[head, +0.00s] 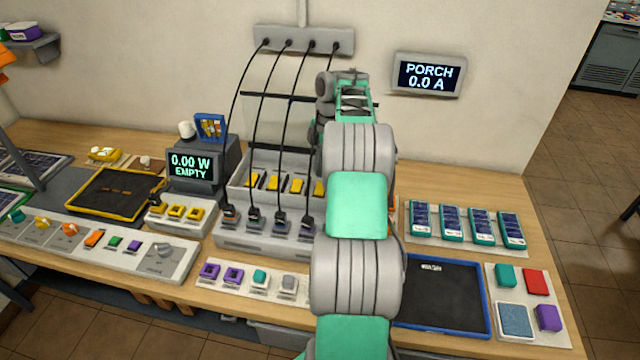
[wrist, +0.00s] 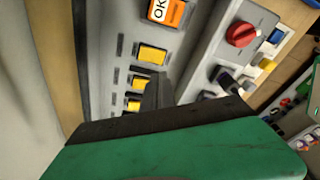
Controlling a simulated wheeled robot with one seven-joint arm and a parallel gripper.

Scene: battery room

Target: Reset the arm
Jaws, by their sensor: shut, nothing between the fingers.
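My arm, grey and green, rises through the middle of the head view and reaches toward the back wall. Its far end is over the back of the bench, and the fingers are hidden there. In the wrist view my gripper (wrist: 157,92) shows as a dark finger beyond a green body, shut and empty. It is in front of a grey panel with a row of yellow blocks (wrist: 152,55) and an orange "OK" label (wrist: 166,11). I cannot tell whether it touches the panel.
A grey charger (head: 265,240) with black cables stands left of my arm. A display (head: 192,166) reads 0.00 W EMPTY. A wall display (head: 428,76) reads PORCH 0.0 A. Several batteries (head: 452,225) and a dark blue-rimmed tray (head: 488,300) are on the right.

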